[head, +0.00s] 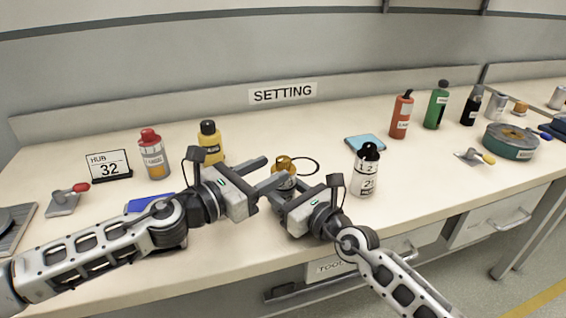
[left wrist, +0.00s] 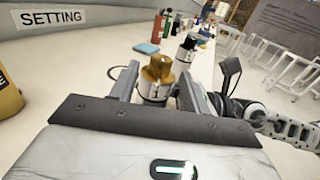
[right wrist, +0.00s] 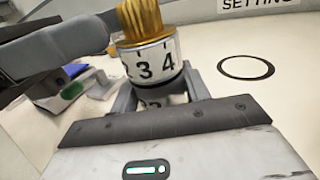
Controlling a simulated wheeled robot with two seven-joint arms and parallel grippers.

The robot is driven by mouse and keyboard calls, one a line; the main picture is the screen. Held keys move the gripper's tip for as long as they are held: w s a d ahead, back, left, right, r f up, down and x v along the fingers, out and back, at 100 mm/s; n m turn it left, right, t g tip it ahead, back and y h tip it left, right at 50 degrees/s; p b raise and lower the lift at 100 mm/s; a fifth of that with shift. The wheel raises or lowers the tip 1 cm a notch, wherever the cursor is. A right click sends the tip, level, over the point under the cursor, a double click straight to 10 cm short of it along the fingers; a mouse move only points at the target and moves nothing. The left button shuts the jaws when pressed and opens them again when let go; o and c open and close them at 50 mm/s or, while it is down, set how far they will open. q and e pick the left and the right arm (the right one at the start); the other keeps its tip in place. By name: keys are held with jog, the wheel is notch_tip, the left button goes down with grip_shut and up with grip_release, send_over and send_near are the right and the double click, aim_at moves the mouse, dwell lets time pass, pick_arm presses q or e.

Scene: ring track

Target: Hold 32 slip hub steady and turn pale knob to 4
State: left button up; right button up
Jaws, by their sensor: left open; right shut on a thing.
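The hub (head: 284,181) is a small upright cylinder with a white ring of black numbers and a ribbed gold knob (head: 284,163) on top. In the right wrist view, the ring (right wrist: 150,65) shows 2, 3 and 4. My right gripper (right wrist: 158,97) is shut on the hub's lower body, below that ring. My left gripper (head: 268,175) is open, with its fingers around the hub's upper part in the left wrist view (left wrist: 158,88). One left finger shows beside the gold knob in the right wrist view. The "HUB 32" sign (head: 108,166) stands at the left.
A black ring outline (head: 303,166) lies behind the hub. Red-capped (head: 152,155) and yellow (head: 210,143) bottles stand behind my left arm. A blue pad (head: 366,143) lies farther back.

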aim_at(280, 167)
pick_arm(q)
jog(key=shift+x, duration=2.3)
jog(key=shift+c, duration=0.4)
jog(key=c, duration=0.9)
jog(key=shift+d+n+t+y, duration=0.1)
jog(key=shift+n+t+y, duration=1.3)
jog(key=shift+t+y, duration=0.15)
jog(key=shift+n+t+y, duration=0.65)
jog(key=shift+n+y, duration=0.25)
jog(key=shift+y, duration=0.45)
jog(key=o, duration=1)
jog(key=shift+s, duration=0.1)
